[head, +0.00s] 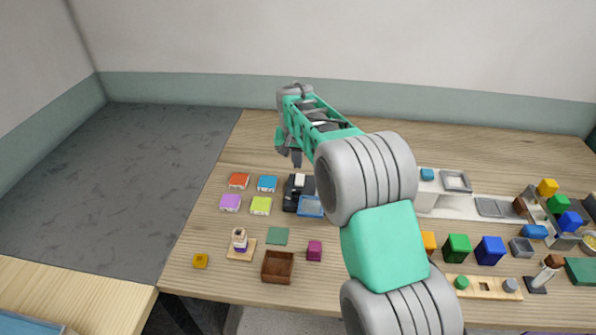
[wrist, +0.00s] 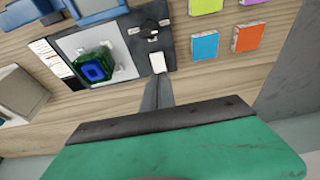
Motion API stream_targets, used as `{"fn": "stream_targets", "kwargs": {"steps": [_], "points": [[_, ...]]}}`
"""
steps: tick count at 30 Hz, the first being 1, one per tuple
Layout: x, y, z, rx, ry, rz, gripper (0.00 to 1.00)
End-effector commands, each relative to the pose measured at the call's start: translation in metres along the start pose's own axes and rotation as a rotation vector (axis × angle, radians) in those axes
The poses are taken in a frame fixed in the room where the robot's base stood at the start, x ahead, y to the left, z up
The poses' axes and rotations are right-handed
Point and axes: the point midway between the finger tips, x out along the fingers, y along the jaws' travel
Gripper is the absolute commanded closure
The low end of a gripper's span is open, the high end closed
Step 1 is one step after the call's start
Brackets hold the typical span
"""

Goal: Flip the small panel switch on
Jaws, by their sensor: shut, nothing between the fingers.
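The small panel switch is a white rocker (wrist: 157,62) on a black panel (wrist: 172,40). In the head view the black panel (head: 290,194) stands between the coloured tiles and my arm, with the white switch (head: 300,180) near its far end. My gripper (head: 290,163) is shut and empty, pointing down near the far edge of the panel. In the wrist view its fingertips (wrist: 158,78) are close to the white switch; whether they touch it I cannot tell. Which way the switch is set is not clear.
Orange (wrist: 250,38) and blue (wrist: 205,46) tiles lie beside the panel. A white plate with a green and blue block (wrist: 97,68) adjoins it, hidden by my arm in the head view. A blue tray (head: 311,206) is nearby. Bare wood lies behind the panel.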

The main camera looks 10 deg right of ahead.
Motion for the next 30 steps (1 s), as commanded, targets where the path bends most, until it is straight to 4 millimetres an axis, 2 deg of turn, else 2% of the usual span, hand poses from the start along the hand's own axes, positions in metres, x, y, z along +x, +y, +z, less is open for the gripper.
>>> {"fn": "stream_targets", "kwargs": {"steps": [3,9,20,23,26,29,30], "points": [[-0.027,-0.001,0.002,0.001,0.005,-0.002,1.00],[-0.057,-0.001,0.005,0.001,0.003,-0.001,1.00],[-0.063,0.000,0.005,0.001,0.002,-0.001,1.00],[-0.070,0.004,0.010,-0.008,0.004,-0.003,1.00],[-0.092,0.019,0.033,-0.045,0.012,-0.012,1.00],[-0.119,0.045,0.080,-0.105,0.022,-0.027,1.00],[-0.127,0.056,0.105,-0.136,0.023,-0.034,1.00]]}}
